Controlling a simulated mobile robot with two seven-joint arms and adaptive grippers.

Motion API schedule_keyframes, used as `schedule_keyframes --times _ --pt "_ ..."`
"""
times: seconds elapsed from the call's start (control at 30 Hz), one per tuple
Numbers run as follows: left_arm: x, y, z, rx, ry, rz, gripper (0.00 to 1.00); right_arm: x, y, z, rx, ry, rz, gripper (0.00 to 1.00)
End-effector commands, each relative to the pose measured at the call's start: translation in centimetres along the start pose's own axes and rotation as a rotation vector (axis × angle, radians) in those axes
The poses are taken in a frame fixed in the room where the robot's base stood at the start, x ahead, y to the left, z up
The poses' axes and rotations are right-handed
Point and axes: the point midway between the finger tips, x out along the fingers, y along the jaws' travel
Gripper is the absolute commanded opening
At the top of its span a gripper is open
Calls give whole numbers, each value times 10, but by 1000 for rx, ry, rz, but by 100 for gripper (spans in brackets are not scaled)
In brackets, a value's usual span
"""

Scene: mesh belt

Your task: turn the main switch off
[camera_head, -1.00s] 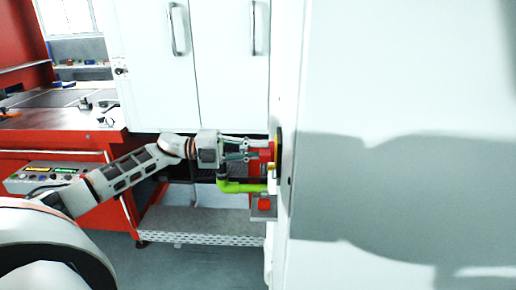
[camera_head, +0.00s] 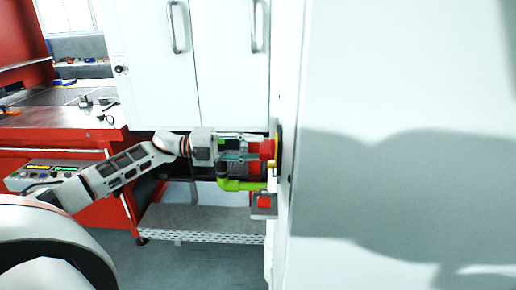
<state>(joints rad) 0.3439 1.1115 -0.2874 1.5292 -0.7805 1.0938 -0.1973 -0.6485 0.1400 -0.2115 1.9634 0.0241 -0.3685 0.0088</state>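The main switch, a red knob (camera_head: 267,149) on a yellow and dark plate, is on the side face of the white cabinet near the middle of the camera_head view. My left gripper (camera_head: 254,148) points right at it, with its fingertips at the knob. The fingers partly cover the knob. I cannot tell whether they touch it or are closed on it. My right gripper is not in view.
A bright green pipe elbow (camera_head: 238,185) runs just below the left gripper. A small red part on a bracket (camera_head: 264,203) sits below the switch. A large white panel (camera_head: 400,90) fills the right side. A red workbench (camera_head: 60,135) stands at left.

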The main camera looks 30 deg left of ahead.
Motion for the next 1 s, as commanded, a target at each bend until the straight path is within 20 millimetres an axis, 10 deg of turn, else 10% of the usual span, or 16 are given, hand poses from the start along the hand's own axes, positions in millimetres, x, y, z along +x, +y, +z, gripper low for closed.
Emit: schedule_keyframes --times 0.5,1.0 --pt "-93 1 1 -2 -3 2 32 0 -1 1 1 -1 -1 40" --pt "-104 0 0 0 -1 -1 32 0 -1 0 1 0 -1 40"
